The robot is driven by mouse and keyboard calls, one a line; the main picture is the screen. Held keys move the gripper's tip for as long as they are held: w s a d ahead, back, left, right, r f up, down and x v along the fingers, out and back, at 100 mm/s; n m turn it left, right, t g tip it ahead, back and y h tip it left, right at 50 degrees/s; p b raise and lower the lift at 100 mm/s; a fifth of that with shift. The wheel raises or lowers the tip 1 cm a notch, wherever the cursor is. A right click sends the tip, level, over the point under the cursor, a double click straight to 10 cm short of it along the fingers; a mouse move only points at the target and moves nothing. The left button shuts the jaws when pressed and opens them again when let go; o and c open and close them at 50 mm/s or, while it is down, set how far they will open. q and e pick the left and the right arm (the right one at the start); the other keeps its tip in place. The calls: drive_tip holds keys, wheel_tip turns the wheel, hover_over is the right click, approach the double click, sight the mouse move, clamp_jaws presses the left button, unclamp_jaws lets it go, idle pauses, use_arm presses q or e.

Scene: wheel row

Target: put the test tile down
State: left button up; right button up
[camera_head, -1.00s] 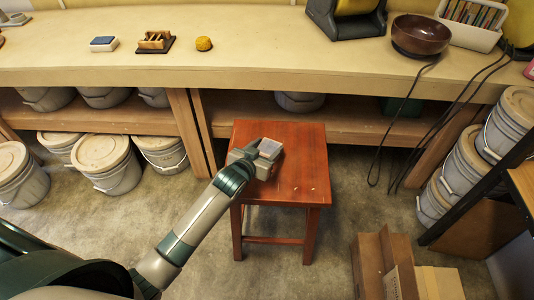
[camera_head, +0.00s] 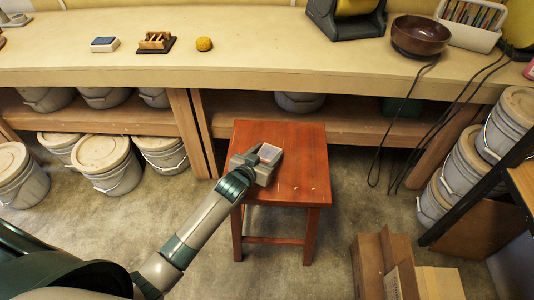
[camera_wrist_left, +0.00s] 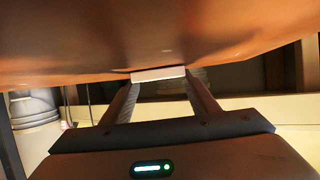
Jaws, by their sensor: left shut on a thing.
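The test tile (camera_head: 270,152) is a small pale, flat piece with a light grey face, seen at the end of my left arm. My left gripper (camera_head: 264,163) is shut on it, above the left part of a red wooden stool's seat (camera_head: 300,160). In the left wrist view the tile (camera_wrist_left: 158,74) shows as a pale strip between the two fingertips, right by the orange-red seat surface (camera_wrist_left: 90,45). I cannot tell whether the tile touches the seat. My right gripper is not in view.
The rest of the seat is bare. Lidded buckets (camera_head: 105,160) stand at left and right. Cardboard boxes (camera_head: 385,262) lie at the front right.

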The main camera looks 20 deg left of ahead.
use_arm(q)
drive_tip(key=shift+s+f, duration=0.25)
drive_tip(key=shift+f, duration=0.4)
drive_tip(key=o, duration=1.1)
drive_tip(key=shift+s+d+f, duration=0.1)
drive_tip(key=shift+f, duration=0.05)
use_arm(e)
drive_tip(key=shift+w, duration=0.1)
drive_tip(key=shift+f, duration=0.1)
use_arm(q)
drive_tip(key=shift+r, duration=0.35)
drive_tip(key=v, duration=0.7)
drive_tip(key=r+p+v, duration=0.1)
drive_tip(key=v, duration=0.3)
drive_tip(key=shift+r, duration=0.2)
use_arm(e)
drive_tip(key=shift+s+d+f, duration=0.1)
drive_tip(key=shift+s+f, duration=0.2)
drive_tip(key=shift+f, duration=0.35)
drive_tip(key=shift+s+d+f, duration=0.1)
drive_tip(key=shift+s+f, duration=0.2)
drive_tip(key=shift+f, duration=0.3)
